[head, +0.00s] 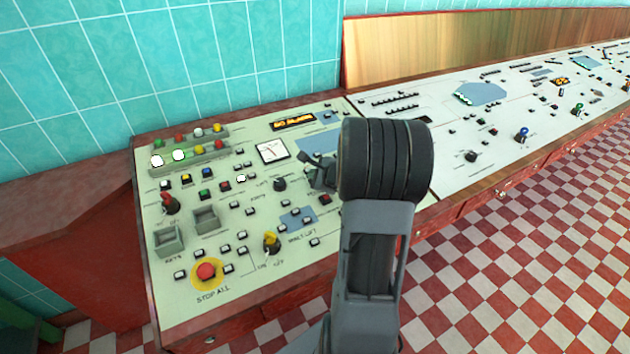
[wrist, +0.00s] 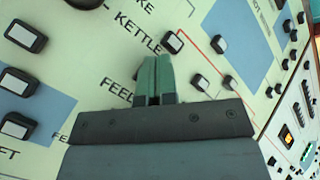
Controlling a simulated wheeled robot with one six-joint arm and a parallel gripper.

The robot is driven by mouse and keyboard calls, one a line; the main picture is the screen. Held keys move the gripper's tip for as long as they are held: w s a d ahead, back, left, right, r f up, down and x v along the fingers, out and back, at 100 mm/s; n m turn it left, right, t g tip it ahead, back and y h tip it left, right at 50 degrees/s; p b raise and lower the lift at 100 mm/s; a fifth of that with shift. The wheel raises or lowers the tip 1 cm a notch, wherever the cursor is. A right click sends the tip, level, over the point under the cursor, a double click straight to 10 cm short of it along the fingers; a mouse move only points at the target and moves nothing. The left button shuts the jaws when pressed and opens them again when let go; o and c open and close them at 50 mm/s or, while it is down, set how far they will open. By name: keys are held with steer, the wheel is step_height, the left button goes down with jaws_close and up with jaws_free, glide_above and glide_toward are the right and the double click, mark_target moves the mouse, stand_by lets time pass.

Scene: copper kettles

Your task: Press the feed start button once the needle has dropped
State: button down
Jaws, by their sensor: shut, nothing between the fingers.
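My gripper (wrist: 155,62) is shut and empty in the wrist view, with its green fingers pointing at the panel between the "KETTLE" and "FEED" lettering. The fingers and gripper body cover part of the "FEED" lettering, so I cannot tell which button is feed start. I cannot tell whether the fingers touch the panel. In the head view, a white dial gauge (head: 272,151) has a dark needle, too small to read exactly. My gripper (head: 310,178) is partly hidden by my arm there.
A red stop-all button (head: 206,271) on a yellow ring sits near the panel's front edge. An orange lit display (head: 293,122) is behind the gauge.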

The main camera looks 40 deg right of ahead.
steer(key=shift+f, duration=0.15)
stand_by(0.5)
steer(key=shift+s+r+p, duration=0.15)
steer(key=shift+r+p, duration=0.15)
steer(key=shift+r, duration=0.5)
steer(key=shift+r, duration=0.1)
steer(key=r+p, duration=0.1)
steer(key=r, duration=0.1)
steer(key=s+r+p, duration=0.1)
steer(key=r+p, duration=0.1)
steer(key=shift+a+r, duration=0.1)
steer(key=shift+r, duration=0.25)
stand_by(0.5)
